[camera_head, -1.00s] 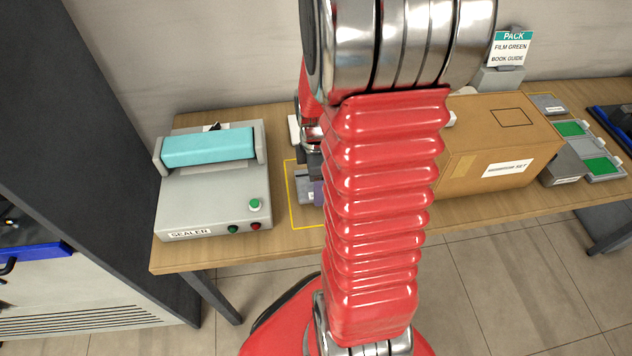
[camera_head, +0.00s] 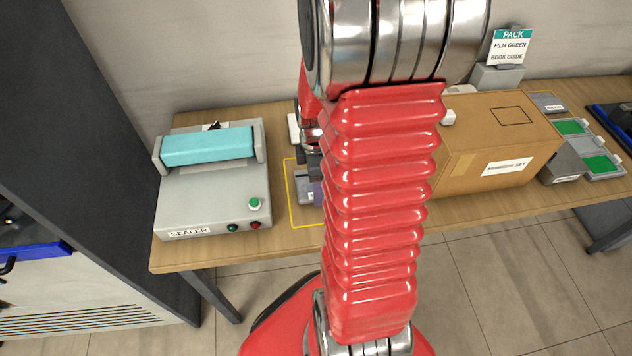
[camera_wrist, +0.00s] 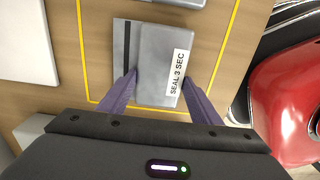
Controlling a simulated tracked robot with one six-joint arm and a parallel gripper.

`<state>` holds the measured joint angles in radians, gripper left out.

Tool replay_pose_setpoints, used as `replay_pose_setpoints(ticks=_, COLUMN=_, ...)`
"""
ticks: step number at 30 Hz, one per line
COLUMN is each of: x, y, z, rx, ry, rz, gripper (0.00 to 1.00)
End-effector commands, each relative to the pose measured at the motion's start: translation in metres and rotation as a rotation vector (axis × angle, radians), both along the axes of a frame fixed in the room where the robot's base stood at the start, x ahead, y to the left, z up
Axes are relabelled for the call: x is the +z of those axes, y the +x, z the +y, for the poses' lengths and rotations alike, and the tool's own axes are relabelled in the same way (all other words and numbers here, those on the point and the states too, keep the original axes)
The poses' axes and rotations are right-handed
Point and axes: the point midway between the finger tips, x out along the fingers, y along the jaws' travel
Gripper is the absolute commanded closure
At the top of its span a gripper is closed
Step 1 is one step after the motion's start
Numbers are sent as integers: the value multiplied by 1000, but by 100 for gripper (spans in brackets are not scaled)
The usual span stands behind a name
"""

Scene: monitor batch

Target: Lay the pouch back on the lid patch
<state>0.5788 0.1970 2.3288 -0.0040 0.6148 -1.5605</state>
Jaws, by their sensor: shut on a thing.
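A flat grey pouch (camera_wrist: 156,60) with a white "SEAL 3 SEC" label lies between the purple fingers of my gripper (camera_wrist: 160,82) in the wrist view. The gripper is shut on it. A grey strip with a dark band shows along its left side; I cannot tell whether it is part of the pouch. In the head view a small piece of grey (camera_head: 304,187) shows inside the yellow outline, and my arm hides the rest. A dark outlined square, likely the lid patch (camera_head: 512,117), is on top of the brown carton (camera_head: 465,170) at the right.
A sealer (camera_head: 205,200) with a teal roller stands left of the yellow outline (camera_head: 292,205). My arm covers the table between outline and carton. A PACK sign (camera_head: 510,48) stands behind the carton. Grey trays with green pads (camera_head: 602,165) are at the far right.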

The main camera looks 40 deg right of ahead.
Motion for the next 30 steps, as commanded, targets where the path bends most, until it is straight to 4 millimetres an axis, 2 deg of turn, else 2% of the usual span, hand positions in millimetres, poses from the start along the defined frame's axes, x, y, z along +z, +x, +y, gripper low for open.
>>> replay_pose_setpoints(ticks=26, x=-10, y=0, z=1, rx=1, ry=0, rz=0, gripper=69)
replay_pose_setpoints(ticks=27, x=-10, y=0, z=1, rx=1, ry=0, rz=0, gripper=41)
replay_pose_setpoints(ticks=30, x=-10, y=0, z=1, rx=1, ry=0, rz=0, gripper=34)
